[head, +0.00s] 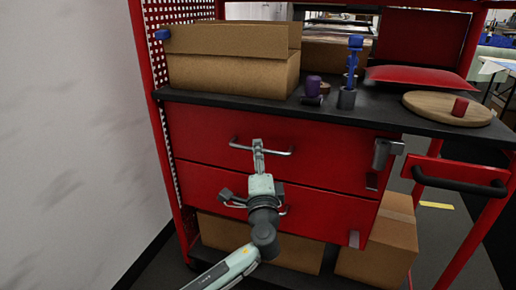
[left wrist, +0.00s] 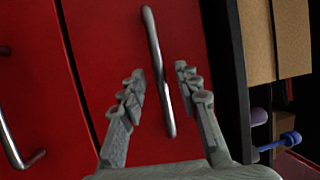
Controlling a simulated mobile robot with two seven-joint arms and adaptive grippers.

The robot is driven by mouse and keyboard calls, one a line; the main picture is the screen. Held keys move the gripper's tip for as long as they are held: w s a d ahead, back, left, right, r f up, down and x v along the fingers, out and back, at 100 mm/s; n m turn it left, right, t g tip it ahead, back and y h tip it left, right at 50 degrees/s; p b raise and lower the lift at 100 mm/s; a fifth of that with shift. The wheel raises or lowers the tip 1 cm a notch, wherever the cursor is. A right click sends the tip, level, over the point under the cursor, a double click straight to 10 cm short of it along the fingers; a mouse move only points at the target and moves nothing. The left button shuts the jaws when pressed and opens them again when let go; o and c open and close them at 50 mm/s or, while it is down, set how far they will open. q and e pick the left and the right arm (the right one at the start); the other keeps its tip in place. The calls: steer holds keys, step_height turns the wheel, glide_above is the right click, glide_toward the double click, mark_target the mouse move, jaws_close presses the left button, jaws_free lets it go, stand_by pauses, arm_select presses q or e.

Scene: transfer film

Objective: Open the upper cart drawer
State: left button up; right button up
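The red cart's upper drawer (head: 330,150) is a wide red front under the black top and looks shut. Its grey bar handle (head: 282,153) also shows in the left wrist view (left wrist: 155,50). My left gripper (head: 258,147) is at this handle. In the left wrist view, the two fingers of my left gripper (left wrist: 163,85) are apart, with the bar running between them and a visible gap on each side. I cannot tell whether the bar lies fully between the fingertips in depth. My right gripper is in neither view.
The lower drawer (head: 325,212) has a similar handle (left wrist: 22,158), partly behind my arm. An open cardboard box (head: 230,75), a purple item (head: 312,86) and a round wooden board (head: 425,106) stand on the black top. A wall (head: 70,130) is close on the left.

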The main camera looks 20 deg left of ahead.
arm_select(q)
steer(key=shift+x, duration=1.1)
steer(key=shift+c, duration=0.3)
jaws_close()
